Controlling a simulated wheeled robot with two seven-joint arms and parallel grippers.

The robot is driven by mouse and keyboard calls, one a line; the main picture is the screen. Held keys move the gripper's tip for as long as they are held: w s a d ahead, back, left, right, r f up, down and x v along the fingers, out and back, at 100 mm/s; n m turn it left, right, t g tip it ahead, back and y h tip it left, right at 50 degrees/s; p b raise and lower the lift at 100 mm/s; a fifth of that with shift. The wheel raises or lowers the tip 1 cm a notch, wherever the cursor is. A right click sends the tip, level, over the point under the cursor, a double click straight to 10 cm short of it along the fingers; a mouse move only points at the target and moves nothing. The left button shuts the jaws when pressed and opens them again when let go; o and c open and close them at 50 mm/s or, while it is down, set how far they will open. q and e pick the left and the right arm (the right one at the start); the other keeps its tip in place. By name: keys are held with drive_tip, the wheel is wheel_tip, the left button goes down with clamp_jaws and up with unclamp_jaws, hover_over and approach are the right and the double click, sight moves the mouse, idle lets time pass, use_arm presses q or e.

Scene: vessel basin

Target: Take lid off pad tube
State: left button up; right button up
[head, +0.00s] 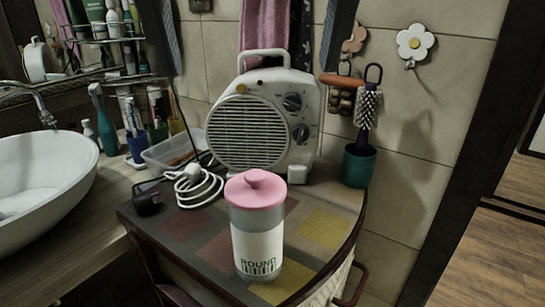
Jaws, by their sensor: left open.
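The pad tube (257,238) stands upright on the patterned top of a small cabinet. Its body is grey-green with a white label that reads "ROUND". I cannot make out either of my grippers in the head view, and nothing is touching the tube or the lid.
A white heater (263,120) stands behind the tube. A coiled white cable (196,187) lies to its left. A green cup with a brush (359,164) stands at the back right. A basin (40,185) is at far left. The cabinet top (325,228) right of the tube is clear.

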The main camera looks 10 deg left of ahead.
use_arm(q)
drive_tip(key=b, duration=0.2)
hover_over(255, 177)
drive_tip(key=s, duration=0.3)
drive_tip(key=f, duration=0.6)
drive_tip(key=d+f, duration=0.1)
drive_tip(key=f, duration=0.2)
drive_tip(key=shift+w+f, duration=0.25)
drive_tip(key=shift+f, duration=0.05)
drive_tip(key=shift+x, duration=3.25)
drive_tip(key=shift+a, duration=0.1)
drive_tip(key=c, duration=1)
